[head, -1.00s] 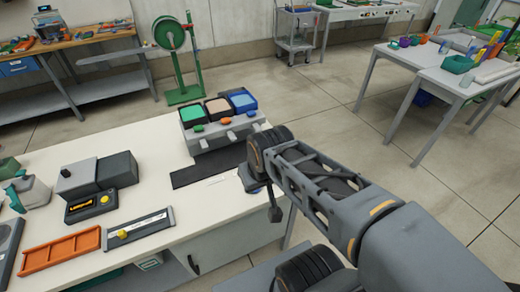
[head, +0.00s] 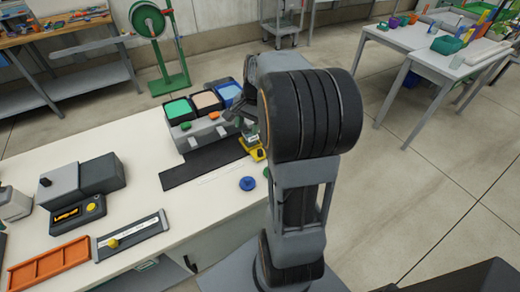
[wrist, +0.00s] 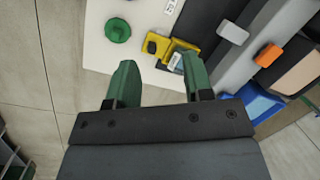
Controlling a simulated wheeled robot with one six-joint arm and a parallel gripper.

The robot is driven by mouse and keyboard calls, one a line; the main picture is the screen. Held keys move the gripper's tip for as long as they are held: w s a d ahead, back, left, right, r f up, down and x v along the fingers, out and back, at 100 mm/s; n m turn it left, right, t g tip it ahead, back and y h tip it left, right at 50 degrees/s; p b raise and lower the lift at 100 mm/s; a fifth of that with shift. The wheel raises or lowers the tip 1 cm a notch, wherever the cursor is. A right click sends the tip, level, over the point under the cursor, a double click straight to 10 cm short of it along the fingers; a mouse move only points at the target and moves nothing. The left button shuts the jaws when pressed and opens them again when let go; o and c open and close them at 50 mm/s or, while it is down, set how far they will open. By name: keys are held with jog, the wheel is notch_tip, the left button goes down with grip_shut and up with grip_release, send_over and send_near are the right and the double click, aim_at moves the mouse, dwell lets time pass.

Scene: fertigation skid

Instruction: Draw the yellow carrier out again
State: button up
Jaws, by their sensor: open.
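The yellow carrier (wrist: 178,57) lies on the white bench by the front of the grey dosing unit (wrist: 243,60). It has a black knob on its left part and a small pale piece on its right part. In the head view the carrier (head: 253,148) shows at the right end of the unit, partly covered by my arm. My gripper (wrist: 160,83) is open above the bench, its green fingers apart with nothing between them. The right finger is close to the carrier in the picture; I cannot tell whether they touch.
A green round knob (wrist: 118,29) stands on the bench left of the carrier. A blue round piece (head: 247,183) lies near the front edge. Green, tan and blue bins (head: 205,101) top the unit. A black strip (head: 203,164) lies before it.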

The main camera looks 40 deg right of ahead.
aim_at(261, 150)
jog(key=w+d+f+m+y, duration=0.1)
jog(key=d+f+m, duration=0.2)
jog(key=d, duration=0.3)
jog(key=d+f+m+y, duration=0.1)
jog(key=d+f+m, duration=0.1)
jog(key=d+m, duration=0.25)
jog(key=shift+n, duration=0.25)
jog(key=x, duration=1.1)
jog(key=shift+d+f, duration=0.25)
jog(key=shift+f, duration=0.25)
jog(key=shift+x, duration=0.85)
jog(key=shift+w, duration=0.1)
jog(key=shift+c, duration=0.2)
grip_shut()
